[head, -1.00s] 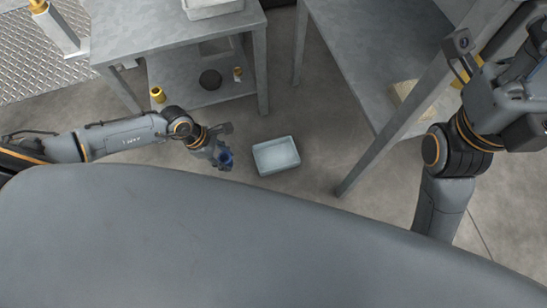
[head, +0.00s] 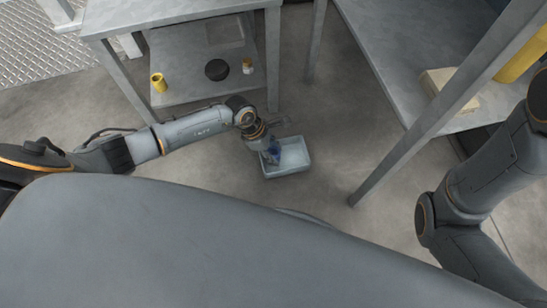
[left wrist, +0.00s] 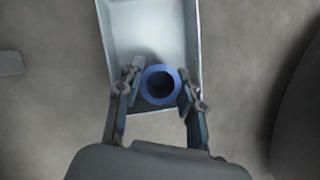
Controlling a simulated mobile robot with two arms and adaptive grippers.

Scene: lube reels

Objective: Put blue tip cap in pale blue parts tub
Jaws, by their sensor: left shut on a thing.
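The pale blue parts tub (head: 297,158) sits on the floor in the middle of the head view. It also shows in the left wrist view (left wrist: 190,40), where its inside looks empty. The blue tip cap (left wrist: 160,85) is a round ring with a dark hollow. My left gripper (left wrist: 160,87) is shut on it, one finger on each side. In the head view the left gripper (head: 271,154) is over the tub's left part, and the cap is hard to make out. The height of the cap above the tub floor is unclear. My right gripper is out of view.
A grey metal table with a lower shelf (head: 185,85) stands behind the left arm. A yellow cup (head: 158,82), a black round thing (head: 216,69) and a small bottle (head: 247,66) are on that shelf. Another table's leg (head: 372,180) stands right of the tub.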

